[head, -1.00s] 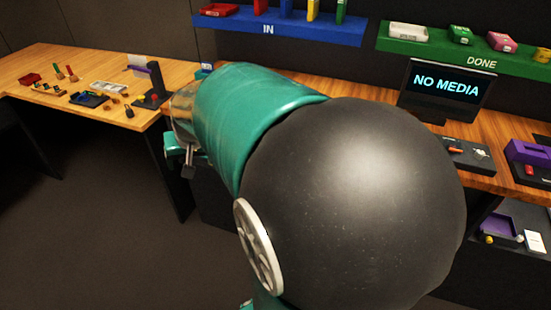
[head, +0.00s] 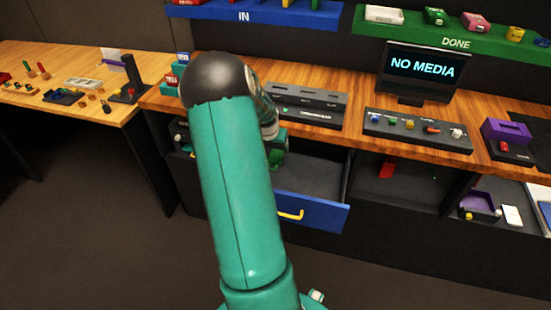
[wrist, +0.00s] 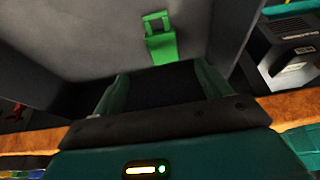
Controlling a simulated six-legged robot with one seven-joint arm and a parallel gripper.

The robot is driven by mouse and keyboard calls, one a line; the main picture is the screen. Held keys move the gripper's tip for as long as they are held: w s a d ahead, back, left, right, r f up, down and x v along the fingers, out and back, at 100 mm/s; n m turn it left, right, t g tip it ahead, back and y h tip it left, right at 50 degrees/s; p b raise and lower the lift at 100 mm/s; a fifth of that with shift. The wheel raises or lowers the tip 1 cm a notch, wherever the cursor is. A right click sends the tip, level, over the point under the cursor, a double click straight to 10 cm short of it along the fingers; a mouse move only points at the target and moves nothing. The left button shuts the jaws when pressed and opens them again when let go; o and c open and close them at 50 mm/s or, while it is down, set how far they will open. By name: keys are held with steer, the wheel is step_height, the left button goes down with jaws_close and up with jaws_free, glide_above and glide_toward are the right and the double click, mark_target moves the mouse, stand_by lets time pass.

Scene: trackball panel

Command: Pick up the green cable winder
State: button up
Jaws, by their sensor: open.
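A green object, which looks like the cable winder (wrist: 161,42), lies on the grey drawer floor in the wrist view. It has a solid block at one end and an open loop at the other. My gripper (wrist: 162,82) is open and empty, its two green fingers spread apart, with the winder beyond the fingertips and roughly between them. In the head view my gripper (head: 278,148) is partly hidden behind my arm at the left of the open drawer (head: 318,212). I cannot make out the winder there.
The drawer has a blue front with a yellow handle (head: 291,215). Above it on the wooden counter stand a dark grey unit (head: 305,103), a row of coloured knobs (head: 418,128) and a monitor (head: 420,70). The drawer's right side looks clear.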

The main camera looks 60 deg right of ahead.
mark_target(275, 158)
steer(key=x, duration=1)
steer(key=shift+w+a, duration=0.15)
steer(key=shift+w, duration=0.1)
steer(key=shift+c, duration=0.3)
steer(key=c, duration=1)
